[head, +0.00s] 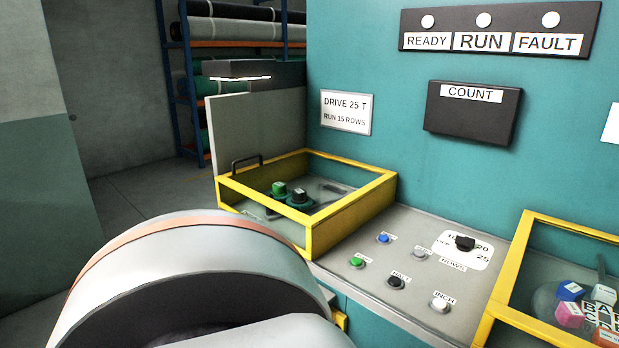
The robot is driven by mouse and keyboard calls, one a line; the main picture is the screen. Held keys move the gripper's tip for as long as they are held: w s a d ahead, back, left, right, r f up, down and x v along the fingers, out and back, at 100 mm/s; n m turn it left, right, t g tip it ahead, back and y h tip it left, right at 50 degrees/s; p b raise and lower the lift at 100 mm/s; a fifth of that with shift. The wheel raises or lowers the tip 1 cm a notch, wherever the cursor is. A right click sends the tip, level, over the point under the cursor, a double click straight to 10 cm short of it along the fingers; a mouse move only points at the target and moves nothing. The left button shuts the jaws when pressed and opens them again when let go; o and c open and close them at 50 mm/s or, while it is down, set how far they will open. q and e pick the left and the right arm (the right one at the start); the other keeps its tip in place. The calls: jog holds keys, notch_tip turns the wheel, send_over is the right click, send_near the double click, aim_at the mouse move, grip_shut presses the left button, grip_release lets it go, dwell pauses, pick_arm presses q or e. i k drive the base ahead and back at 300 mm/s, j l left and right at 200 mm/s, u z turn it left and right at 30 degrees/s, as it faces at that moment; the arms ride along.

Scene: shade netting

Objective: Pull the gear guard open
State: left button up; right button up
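The gear guard (309,243) is a yellow-framed box with a clear top on the left part of the machine's ledge. It looks closed over a green gear (279,188) and a dark gear (299,196). A dark bar handle (246,161) stands up at its far left edge. Neither of my grippers is in view. A large white rounded arm link of mine fills the lower left and hides the ledge in front of the guard.
Right of the guard lies a control panel (374,259) with several buttons and a black selector knob (465,243). A second yellow-framed box (508,270) with coloured blocks stands at the right edge. A teal wall (380,170) with signs rises behind. A shelf of rolls (235,30) is at the back left.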

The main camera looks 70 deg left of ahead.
aim_at(311, 222)
jog(key=u, duration=2.25)
jog(key=j+z, duration=0.1)
jog(key=z, duration=0.4)
jog(key=j+z, duration=0.1)
jog(key=z, duration=0.45)
jog(key=j+z, duration=0.1)
jog(key=z, duration=0.4)
jog(key=j+z, duration=0.1)
jog(key=z, duration=0.9)
jog(key=k+z, duration=0.15)
jog(key=z, duration=0.4)
jog(key=j+z, duration=0.1)
jog(key=z, duration=0.4)
jog(key=k+z, duration=0.1)
jog(key=z, duration=0.4)
jog(key=k+u, duration=0.3)
jog(key=u, duration=0.5)
jog(key=k+j+u, duration=0.1)
jog(key=u, duration=0.85)
jog(key=j+u, duration=0.15)
jog(key=u, duration=0.35)
jog(key=j+u, duration=0.1)
jog(key=u, duration=0.4)
jog(key=j+u, duration=0.1)
jog(key=u, duration=0.35)
